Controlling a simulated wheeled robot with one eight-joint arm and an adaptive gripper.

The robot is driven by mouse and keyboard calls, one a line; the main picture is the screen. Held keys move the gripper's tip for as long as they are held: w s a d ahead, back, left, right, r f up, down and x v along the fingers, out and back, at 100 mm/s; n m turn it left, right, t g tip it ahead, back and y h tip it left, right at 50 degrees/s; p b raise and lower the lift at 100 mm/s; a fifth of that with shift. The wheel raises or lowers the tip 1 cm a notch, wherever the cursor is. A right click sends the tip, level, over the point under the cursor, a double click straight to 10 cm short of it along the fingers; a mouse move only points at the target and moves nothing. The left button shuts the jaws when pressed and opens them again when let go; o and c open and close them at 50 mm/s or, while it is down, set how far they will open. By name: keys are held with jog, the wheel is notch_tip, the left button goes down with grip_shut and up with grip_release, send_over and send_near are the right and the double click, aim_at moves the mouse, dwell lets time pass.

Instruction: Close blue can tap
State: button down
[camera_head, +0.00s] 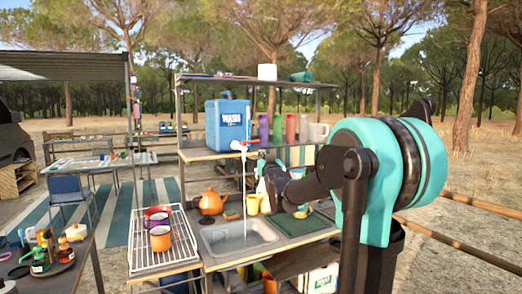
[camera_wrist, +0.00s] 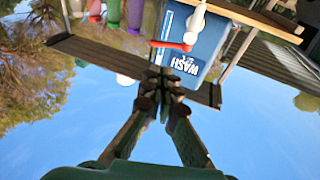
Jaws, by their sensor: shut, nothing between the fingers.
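The blue can (camera_head: 227,125) marked "WASH" stands on the shelf above the sink. Its white tap (camera_head: 238,146) has a red lever (camera_head: 250,142). A thin pale stream runs from the tap down to the sink (camera_head: 222,238). In the wrist view, which is upside down, the blue can (camera_wrist: 208,50), the white tap (camera_wrist: 195,22) and the red lever (camera_wrist: 172,45) show beyond my fingertips. My gripper (camera_wrist: 160,82) is shut and empty, its tips pointing near the lever, seemingly apart from it. In the head view my arm partly hides the gripper.
Several coloured bottles (camera_head: 277,128) and a mug (camera_head: 318,132) stand right of the can. An orange teapot (camera_head: 211,202) and a wire rack (camera_head: 165,240) with cups are left of the sink. A green mat (camera_head: 300,224) lies to its right. An upper shelf (camera_head: 250,81) spans above the can.

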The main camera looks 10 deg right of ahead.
aim_at(255, 141)
jog(key=w, duration=0.4)
jog(key=w+r, duration=0.1)
jog(key=w, duration=0.3)
jog(key=w+r, duration=0.1)
jog(key=w, duration=0.4)
jog(key=shift+w+a+r, duration=0.1)
jog(key=shift+a+r, duration=0.1)
jog(key=shift+a, duration=0.2)
jog(key=shift+w+d, duration=0.2)
jog(key=shift+w, duration=0.3)
jog(key=shift+w+d, duration=0.2)
jog(key=shift+w, duration=0.3)
jog(key=shift+s, duration=0.1)
